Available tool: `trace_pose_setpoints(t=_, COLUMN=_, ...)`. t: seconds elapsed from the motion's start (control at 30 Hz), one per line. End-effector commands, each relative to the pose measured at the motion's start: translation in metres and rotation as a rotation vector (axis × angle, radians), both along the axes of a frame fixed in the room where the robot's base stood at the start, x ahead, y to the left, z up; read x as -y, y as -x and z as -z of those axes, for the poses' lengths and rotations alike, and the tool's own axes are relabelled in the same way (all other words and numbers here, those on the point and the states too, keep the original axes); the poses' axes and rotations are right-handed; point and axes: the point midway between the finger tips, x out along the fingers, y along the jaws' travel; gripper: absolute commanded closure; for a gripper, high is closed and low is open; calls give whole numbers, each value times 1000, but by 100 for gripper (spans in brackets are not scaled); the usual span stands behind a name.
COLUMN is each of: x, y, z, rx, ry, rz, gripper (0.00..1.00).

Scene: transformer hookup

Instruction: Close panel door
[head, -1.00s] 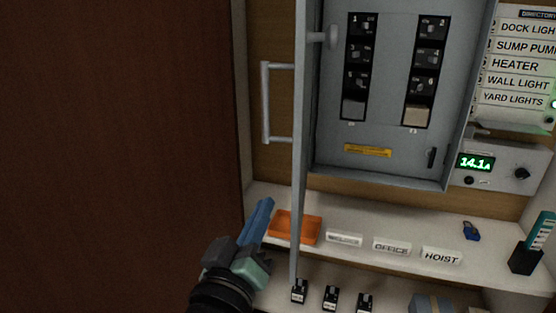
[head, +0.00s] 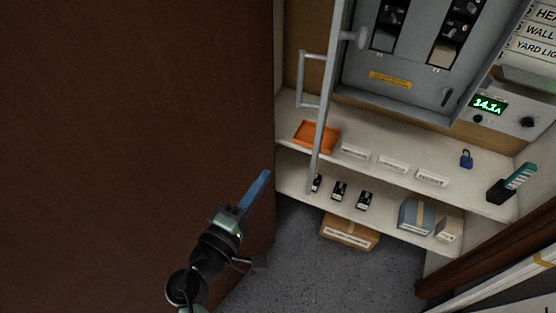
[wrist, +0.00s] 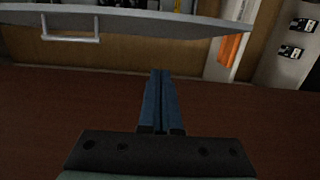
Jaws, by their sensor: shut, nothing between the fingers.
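The grey panel door (head: 326,125) stands swung open, seen nearly edge-on in the head view, hinged at the left of the grey breaker panel (head: 414,87). A bar handle (head: 301,80) sits on its left face. The door (wrist: 160,26) also crosses the top of the wrist view, with its handle (wrist: 70,28) at the upper left. My gripper (head: 264,176) is shut and empty, with blue fingers pointing up and right. In the wrist view the fingers (wrist: 161,75) are pressed together below the door.
A brown wooden surface (head: 130,130) fills the left side. Below the panel, shelves hold an orange tray (head: 316,137), white labels, a blue padlock (head: 466,158) and several small black breakers (head: 339,190). A cardboard box (head: 349,231) stands on the grey floor (head: 310,270).

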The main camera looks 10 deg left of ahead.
Motion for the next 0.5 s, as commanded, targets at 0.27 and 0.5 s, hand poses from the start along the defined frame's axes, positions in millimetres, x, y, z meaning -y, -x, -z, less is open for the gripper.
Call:
trace_pose_setpoints(t=0.27, x=23, y=-53, z=-4, rx=3, ry=-1, rz=4, gripper=100)
trace_pose_setpoints(t=0.5, x=48, y=-80, z=-4, rx=-2, ry=-3, rz=6, gripper=100)
